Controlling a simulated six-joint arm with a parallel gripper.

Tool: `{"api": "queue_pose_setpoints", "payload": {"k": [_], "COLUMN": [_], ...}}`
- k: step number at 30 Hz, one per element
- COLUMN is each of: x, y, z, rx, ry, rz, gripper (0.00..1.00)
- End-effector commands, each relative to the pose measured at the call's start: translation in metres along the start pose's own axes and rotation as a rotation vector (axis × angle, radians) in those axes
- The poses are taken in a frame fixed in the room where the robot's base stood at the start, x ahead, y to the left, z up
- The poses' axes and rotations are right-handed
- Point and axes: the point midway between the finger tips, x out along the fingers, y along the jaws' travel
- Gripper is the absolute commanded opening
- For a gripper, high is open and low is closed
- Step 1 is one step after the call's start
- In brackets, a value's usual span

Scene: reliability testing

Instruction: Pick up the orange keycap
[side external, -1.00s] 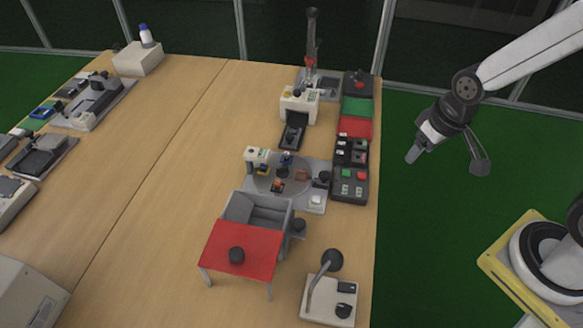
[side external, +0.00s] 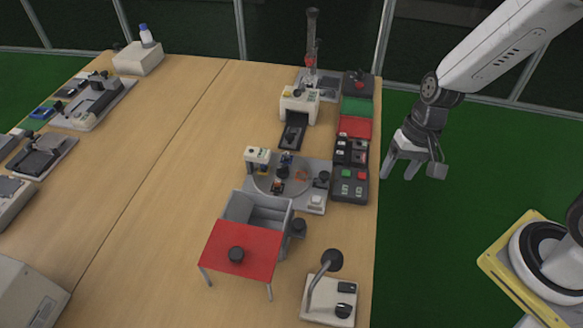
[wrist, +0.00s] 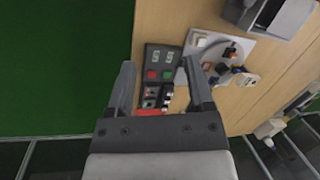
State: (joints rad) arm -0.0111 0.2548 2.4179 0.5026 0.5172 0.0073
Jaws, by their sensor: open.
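A small orange piece (side external: 277,187), which looks like the orange keycap, lies on a round grey plate among other small parts in the side external view. A second brownish-orange piece (side external: 301,175) lies to its right, and I cannot tell for sure which is the keycap. In the wrist view an orange spot (wrist: 229,53) shows on the grey plate, beyond the right finger. My gripper (side external: 398,172) is open and empty, held up to the right of the table edge. In the wrist view my gripper (wrist: 158,68) has its fingers apart, with a dark button panel seen between them.
A dark button panel (side external: 351,187) stands along the table's right edge, between my gripper and the plate. A red-topped stand (side external: 240,262) and a grey bin (side external: 238,208) are in front. A white machine (side external: 298,103) stands behind. The table's middle left is clear.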

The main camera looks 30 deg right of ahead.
Motion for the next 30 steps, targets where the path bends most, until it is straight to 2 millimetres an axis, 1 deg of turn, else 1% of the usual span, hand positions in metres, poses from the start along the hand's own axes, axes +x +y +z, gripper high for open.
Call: {"api": "queue_pose_setpoints", "payload": {"k": [1,7,14,23,30], "x": [0.007,0.029,0.054,0.086,0.113], "y": [-0.005,-0.031,-0.062,-0.1,-0.122], "z": [0.001,0.0,-0.007,-0.03,-0.058], "rx": [0.055,0.277,0.531,0.857,1.111], "ry": [-0.036,-0.161,-0.292,-0.431,-0.508], "rz": [-0.021,-0.123,-0.25,-0.434,-0.599], "gripper": [0.68,0.68,0.68,0.68,0.68]}}
